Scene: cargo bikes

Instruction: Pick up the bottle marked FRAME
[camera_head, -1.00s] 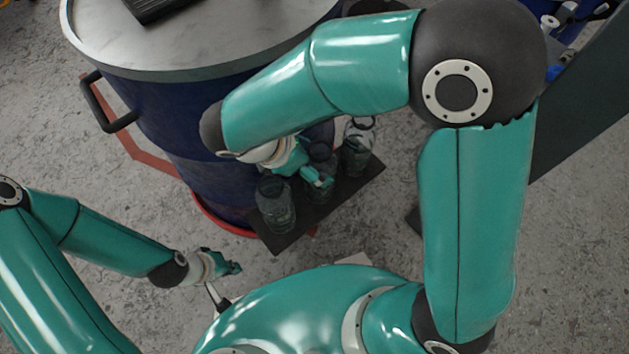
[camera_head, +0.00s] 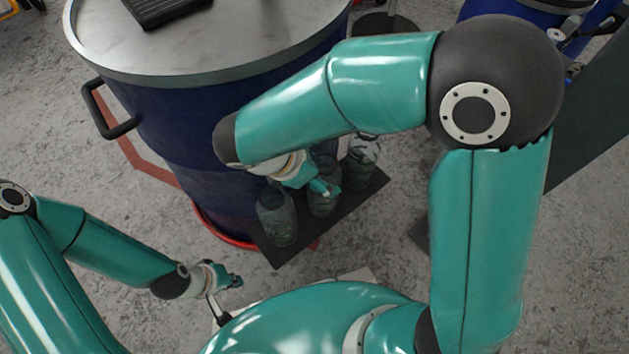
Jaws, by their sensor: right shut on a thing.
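Three dark, see-through bottles stand in a row on a dark board beside the blue drum: a left bottle (camera_head: 277,218), a middle bottle (camera_head: 322,205) and a right bottle (camera_head: 362,165). No label can be read, so I cannot tell which is marked FRAME. My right gripper (camera_head: 322,186) reaches down from above and is shut on the middle bottle, near its upper part. My arm partly hides this bottle's top. I cannot tell whether it is clear of the board. My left gripper (camera_head: 231,281) is low at the left, away from the bottles; its finger opening is unclear.
The blue drum (camera_head: 160,130) with a pale round top (camera_head: 240,40) stands close behind the bottles. A black tray-like item (camera_head: 165,8) lies on its top. The dark board (camera_head: 275,258) has a bare front edge. Grey floor (camera_head: 60,135) is open at left.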

